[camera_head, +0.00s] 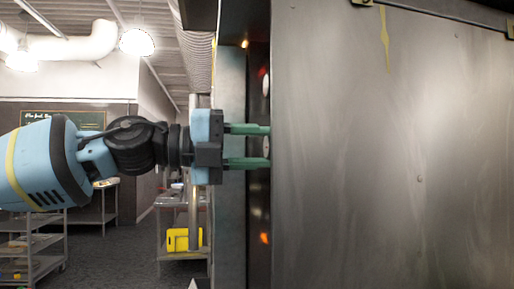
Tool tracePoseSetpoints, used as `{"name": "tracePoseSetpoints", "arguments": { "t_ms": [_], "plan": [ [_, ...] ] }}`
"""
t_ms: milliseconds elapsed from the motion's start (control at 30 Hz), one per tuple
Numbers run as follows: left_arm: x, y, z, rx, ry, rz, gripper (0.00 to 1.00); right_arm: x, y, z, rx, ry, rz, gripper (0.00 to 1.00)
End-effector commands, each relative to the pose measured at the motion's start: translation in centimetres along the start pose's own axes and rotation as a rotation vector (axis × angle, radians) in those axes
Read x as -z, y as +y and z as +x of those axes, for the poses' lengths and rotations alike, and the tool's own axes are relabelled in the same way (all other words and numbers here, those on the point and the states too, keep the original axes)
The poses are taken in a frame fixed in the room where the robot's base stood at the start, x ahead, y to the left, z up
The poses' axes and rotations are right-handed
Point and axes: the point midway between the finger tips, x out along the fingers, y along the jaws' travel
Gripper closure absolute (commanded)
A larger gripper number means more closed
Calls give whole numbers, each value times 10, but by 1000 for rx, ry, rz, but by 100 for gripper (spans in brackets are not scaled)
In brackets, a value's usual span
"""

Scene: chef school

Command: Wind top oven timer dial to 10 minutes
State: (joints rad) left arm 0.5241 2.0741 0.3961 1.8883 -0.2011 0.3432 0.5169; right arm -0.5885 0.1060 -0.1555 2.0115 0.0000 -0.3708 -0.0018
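The oven's narrow dark control panel (258,200) is seen nearly edge-on, left of a large steel panel. A pale round dial (266,147) shows partly on it, cut off by the steel panel's edge. My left gripper (268,146) comes in from the left with its two green fingers apart, one above and one below this dial. The fingertips reach the panel; I cannot tell whether they touch the dial. Another pale dial (265,84) shows higher up. The dial markings cannot be read. My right gripper is not in view.
The large steel panel (390,150) fills the right half and hides part of the control panel. Orange lights (264,238) glow on the control panel. A shelf trolley (35,245) and a table with a yellow object (180,239) stand behind at left. Dark floor is open between them.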

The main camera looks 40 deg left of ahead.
Motion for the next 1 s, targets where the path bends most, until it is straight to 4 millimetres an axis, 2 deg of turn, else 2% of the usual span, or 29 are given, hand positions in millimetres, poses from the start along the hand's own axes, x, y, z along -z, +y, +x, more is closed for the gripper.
{"name": "tracePoseSetpoints", "arguments": {
  "t_ms": [133, 167, 300, 667, 1000],
  "plan": [
    [0, 0, 0, 1, -1, 0, 84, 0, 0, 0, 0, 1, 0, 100],
    [0, 0, 0, 1, -1, 0, 59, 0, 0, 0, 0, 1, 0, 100],
    [0, 0, 0, 1, -1, -1, 41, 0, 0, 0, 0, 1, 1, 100],
    [0, 0, -2, 1, -1, -1, 40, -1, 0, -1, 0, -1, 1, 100],
    [0, -2, -31, 5, -2, 1, 40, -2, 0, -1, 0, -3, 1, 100]
  ]
}}
